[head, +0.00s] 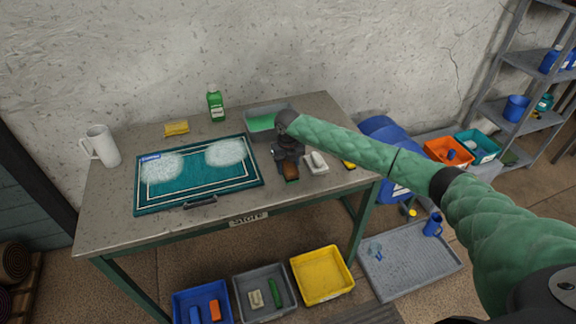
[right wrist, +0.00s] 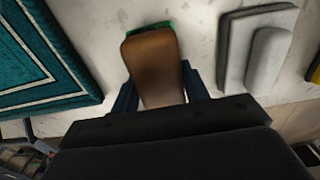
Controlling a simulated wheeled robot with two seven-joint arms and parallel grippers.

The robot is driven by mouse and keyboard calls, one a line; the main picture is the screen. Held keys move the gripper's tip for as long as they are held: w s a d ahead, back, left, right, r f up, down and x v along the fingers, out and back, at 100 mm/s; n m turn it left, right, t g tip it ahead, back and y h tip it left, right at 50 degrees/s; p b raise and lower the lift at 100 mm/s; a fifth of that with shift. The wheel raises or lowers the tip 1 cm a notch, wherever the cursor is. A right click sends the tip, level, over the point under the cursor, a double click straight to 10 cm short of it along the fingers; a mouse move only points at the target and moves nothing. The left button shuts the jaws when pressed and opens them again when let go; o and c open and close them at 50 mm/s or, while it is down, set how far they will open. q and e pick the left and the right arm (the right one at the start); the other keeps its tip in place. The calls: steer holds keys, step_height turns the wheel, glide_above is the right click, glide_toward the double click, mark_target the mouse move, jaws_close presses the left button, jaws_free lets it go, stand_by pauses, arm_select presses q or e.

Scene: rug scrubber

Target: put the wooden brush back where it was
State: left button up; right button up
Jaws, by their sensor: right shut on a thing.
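The wooden brush (head: 290,172) has a brown wooden back and a strip of green along its edge. It is on or just above the table (head: 228,205), between the rug and a grey-white block; the exact contact cannot be told. My right gripper (head: 288,160) is over it, and the right wrist view shows the brush (right wrist: 153,65) between the two dark fingers (right wrist: 160,92), which are shut on it. The teal rug (head: 198,178) lies flat to the left with two patches of white foam. My left gripper is not in view.
A grey-white block (head: 316,163) lies close to the right of the brush. A grey bin (head: 262,136) with green inside stands behind. A green bottle (head: 215,104), a yellow sponge (head: 176,128) and a white jug (head: 103,146) stand farther left. Coloured bins, including a yellow one (head: 322,276), sit on the floor.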

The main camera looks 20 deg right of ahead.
steer(key=o, duration=1.2)
steer(key=shift+f, duration=0.1)
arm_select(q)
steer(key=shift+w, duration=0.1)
arm_select(e)
steer(key=shift+r, duration=0.45)
step_height(320, 180, up, 10)
steer(key=b, duration=0.4)
steer(key=shift+r, duration=0.25)
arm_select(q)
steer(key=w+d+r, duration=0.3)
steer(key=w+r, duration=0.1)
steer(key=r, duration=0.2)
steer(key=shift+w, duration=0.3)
arm_select(e)
steer(key=shift+r, duration=0.5)
steer(key=shift+f, duration=0.1)
